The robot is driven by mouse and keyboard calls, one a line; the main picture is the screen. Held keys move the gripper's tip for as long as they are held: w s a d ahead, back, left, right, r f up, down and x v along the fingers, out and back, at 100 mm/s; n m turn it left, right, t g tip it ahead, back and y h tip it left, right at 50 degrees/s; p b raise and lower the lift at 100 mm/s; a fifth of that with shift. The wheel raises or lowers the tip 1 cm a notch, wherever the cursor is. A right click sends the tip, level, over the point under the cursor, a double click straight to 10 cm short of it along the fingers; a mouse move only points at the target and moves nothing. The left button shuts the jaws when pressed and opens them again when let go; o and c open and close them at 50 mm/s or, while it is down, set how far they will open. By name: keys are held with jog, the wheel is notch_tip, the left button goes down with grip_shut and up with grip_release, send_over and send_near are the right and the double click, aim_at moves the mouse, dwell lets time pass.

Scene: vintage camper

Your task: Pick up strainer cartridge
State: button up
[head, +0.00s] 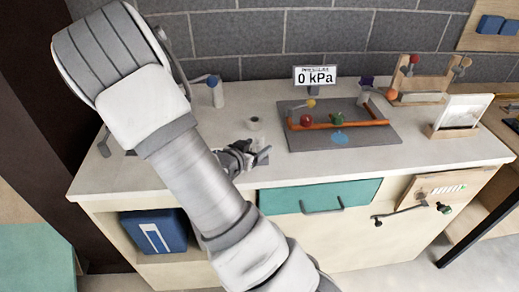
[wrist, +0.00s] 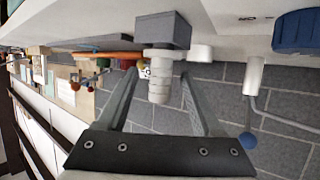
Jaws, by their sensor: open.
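A pale ribbed cylinder, which I take to be the strainer cartridge (wrist: 159,88), shows in the wrist view, attached to or standing on a small grey block (wrist: 163,31). The wrist picture is upside down, so the block is below it. My gripper (wrist: 158,73) is open, with one finger on each side of the cylinder. Gaps show between the fingers and its sides. In the head view my gripper (head: 240,158) is low over the counter's front part, beside the grey block (head: 263,157). The cartridge is not clearly visible there, hidden by my gripper.
A small pale cup (head: 253,123) stands behind my gripper. To the right is a grey tray (head: 372,137) with orange pipe and coloured knobs. A pressure sign (head: 315,76) reads 0 kPa. A blue-knobbed tap (head: 216,93) stands at back left. The counter (head: 150,170) is clear at front left.

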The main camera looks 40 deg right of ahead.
jog(key=shift+x, duration=2.75)
grip_shut()
